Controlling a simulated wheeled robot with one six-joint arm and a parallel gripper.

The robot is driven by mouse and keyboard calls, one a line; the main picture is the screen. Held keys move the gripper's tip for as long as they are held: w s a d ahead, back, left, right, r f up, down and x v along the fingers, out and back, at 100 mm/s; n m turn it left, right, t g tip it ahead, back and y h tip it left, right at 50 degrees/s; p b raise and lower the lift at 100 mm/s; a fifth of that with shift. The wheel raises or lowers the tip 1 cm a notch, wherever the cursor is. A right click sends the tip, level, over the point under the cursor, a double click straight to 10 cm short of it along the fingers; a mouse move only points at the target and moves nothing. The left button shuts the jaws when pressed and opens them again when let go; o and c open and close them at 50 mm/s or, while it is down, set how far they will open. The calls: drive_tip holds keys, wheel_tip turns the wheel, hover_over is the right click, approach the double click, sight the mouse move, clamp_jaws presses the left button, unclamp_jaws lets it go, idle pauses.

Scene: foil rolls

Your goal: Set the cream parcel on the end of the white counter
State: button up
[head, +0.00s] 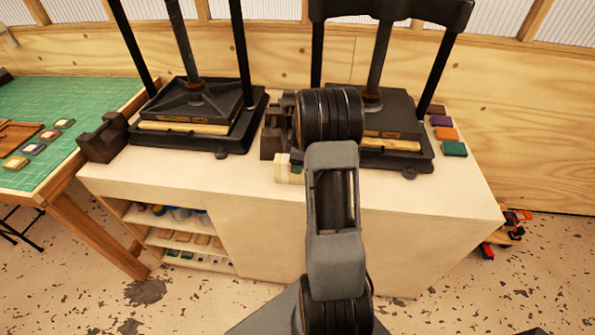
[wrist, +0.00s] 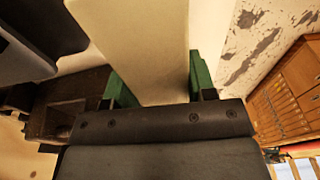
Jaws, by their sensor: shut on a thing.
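The cream parcel (wrist: 135,45) fills the upper middle of the wrist view, between the two green fingertips of my gripper (wrist: 160,88). My gripper is shut on it. In the head view a small part of the parcel (head: 282,168) shows left of my arm, beside a green fingertip; the rest is hidden by my arm. The parcel is over the front part of the white counter (head: 225,175), between the two presses; I cannot tell whether it touches the top. The counter's right end (head: 470,200) is bare at the front.
Two black presses stand on the counter, one left (head: 200,105) and one right (head: 395,140), partly behind my arm. A dark holder (head: 103,138) sits at the left end. Several coloured pads (head: 447,133) lie at the back right. A green-topped table (head: 85,95) adjoins on the left.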

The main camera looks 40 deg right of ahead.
drive_tip(key=c, duration=0.7)
drive_tip(key=shift+r, duration=0.1)
drive_tip(key=shift+r, duration=0.1)
drive_tip(key=shift+w+d+r, duration=0.1)
drive_tip(key=shift+r, duration=0.55)
drive_tip(key=s+a+r+b, duration=0.1)
drive_tip(key=s+r, duration=0.2)
drive_tip(key=s, duration=0.1)
drive_tip(key=s+a+r+b, duration=0.2)
drive_tip(key=s+r, duration=0.2)
drive_tip(key=s, duration=0.1)
drive_tip(key=s+a+r+b, duration=0.1)
drive_tip(key=s+r, duration=0.3)
drive_tip(key=shift+s+a+r+b, duration=0.15)
drive_tip(key=shift+s+a+b, duration=0.1)
drive_tip(key=shift+a+b, duration=0.1)
